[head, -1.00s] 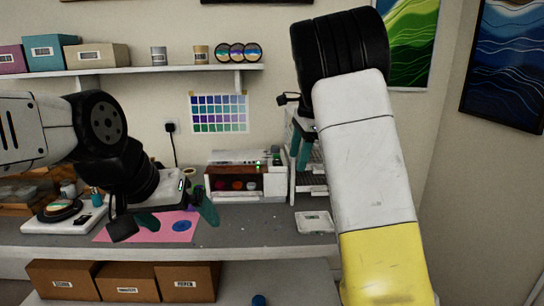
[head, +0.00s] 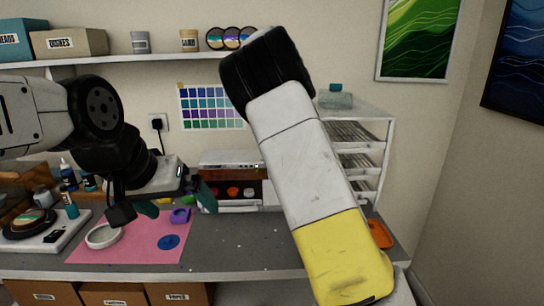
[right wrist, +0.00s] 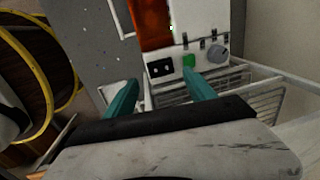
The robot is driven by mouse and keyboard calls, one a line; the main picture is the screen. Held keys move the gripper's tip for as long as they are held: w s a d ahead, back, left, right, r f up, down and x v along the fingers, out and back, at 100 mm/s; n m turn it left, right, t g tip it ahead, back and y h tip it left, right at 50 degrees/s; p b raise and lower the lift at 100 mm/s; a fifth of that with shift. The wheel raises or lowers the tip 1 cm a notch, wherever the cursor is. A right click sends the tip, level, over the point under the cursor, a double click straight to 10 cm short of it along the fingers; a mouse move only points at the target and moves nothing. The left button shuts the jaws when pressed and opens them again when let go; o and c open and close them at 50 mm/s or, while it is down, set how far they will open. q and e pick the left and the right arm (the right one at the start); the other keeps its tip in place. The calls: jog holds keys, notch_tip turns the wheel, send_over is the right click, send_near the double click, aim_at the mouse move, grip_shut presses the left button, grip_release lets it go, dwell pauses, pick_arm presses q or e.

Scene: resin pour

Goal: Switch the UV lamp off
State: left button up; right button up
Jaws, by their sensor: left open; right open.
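The UV lamp is the white box (head: 240,200) with a dark reddish window at the back of the bench; my right arm covers its right part in the head view. In the right wrist view its white panel (right wrist: 207,22) shows an orange window (right wrist: 154,22), a green button (right wrist: 189,60), a black two-part fitting (right wrist: 160,67), a grey knob (right wrist: 218,53) and a small lit green dot. My right gripper (right wrist: 160,92) is open and empty, its fingertips just short of the panel's front edge. Contact cannot be told. My left gripper (head: 178,203) is open above the pink mat.
The pink mat (head: 130,243) holds a white ring dish, a blue disc and a purple piece. A scale (head: 45,235) stands at left. A white wire rack (head: 385,140) is right of the lamp, close to my right gripper. An orange dish (head: 380,234) lies at right.

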jog(key=f, duration=0.5)
jog(key=w+f, duration=0.1)
jog(key=f, duration=0.1)
jog(key=shift+f, duration=0.3)
jog(key=shift+c, duration=0.4)
jog(key=c, duration=1.3)
jog(key=shift+w+g, duration=0.25)
jog(key=shift+g, duration=0.35)
jog(key=shift+r, duration=0.1)
jog(key=o, duration=1.4)
